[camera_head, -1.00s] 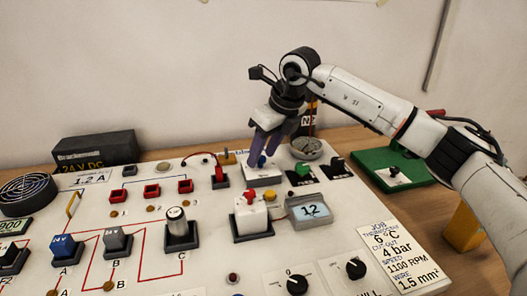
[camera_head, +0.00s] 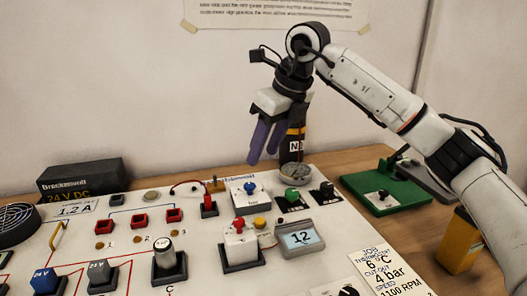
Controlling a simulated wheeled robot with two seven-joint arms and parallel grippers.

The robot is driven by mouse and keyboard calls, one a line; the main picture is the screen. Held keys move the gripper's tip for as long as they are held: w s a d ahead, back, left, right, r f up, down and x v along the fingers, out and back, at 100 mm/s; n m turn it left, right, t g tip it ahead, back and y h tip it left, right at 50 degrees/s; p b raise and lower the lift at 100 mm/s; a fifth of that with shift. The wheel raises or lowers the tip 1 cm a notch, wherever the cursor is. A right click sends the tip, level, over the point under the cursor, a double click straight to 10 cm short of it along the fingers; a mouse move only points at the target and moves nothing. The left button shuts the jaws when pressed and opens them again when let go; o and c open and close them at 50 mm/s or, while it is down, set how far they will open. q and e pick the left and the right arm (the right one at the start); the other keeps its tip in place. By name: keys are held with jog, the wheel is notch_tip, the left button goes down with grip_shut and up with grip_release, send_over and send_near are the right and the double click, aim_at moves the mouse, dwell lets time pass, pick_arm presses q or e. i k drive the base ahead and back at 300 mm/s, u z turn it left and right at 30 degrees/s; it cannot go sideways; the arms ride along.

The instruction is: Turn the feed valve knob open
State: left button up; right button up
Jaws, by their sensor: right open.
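A small blue knob (camera_head: 250,188) sits on a white block (camera_head: 243,200) at the back of the panel. A second white block (camera_head: 240,248) nearer the front carries a red knob (camera_head: 238,226). No readable label shows which one is the feed valve. My right gripper (camera_head: 263,157), with purple fingers, hangs above and slightly behind the blue knob. Its fingers point down, apart and empty, clear of the knob. My left gripper is out of view.
A grey display reading 12 (camera_head: 300,238) stands right of the red knob. Green (camera_head: 292,195) and black (camera_head: 326,188) switches and a round dish (camera_head: 296,173) lie near the gripper. A dark 24 V DC box (camera_head: 82,176) is at back left, a green board (camera_head: 390,195) at right.

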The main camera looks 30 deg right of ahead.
aim_at(291, 194)
jog(key=k, duration=1.5)
